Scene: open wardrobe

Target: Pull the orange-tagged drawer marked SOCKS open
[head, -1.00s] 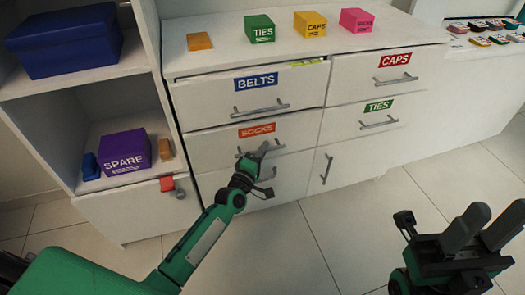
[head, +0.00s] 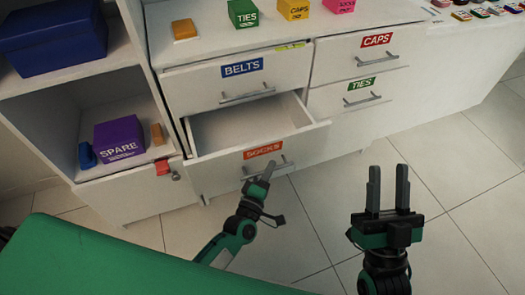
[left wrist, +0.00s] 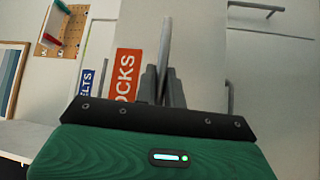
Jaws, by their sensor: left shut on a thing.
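The SOCKS drawer (head: 218,172) with its orange tag (head: 262,150) stands well out of the chest, and its empty inside shows. My left gripper (head: 265,180) is shut on the metal bar handle (head: 284,167) of this drawer. The left wrist view shows the handle bar (left wrist: 166,42) between the fingers (left wrist: 162,82), beside the orange tag (left wrist: 127,72). The fingers hide part of the handle. My right gripper (head: 388,186) is empty, with its two fingers apart, over the floor in front of the chest.
The BELTS drawer (head: 205,92) above is shut, as are the CAPS (head: 335,62) and TIES (head: 335,100) drawers at right. Small coloured boxes stand on the chest top. A shelf with a purple SPARE box (head: 120,143) is at left. The tiled floor (head: 450,150) is clear at right.

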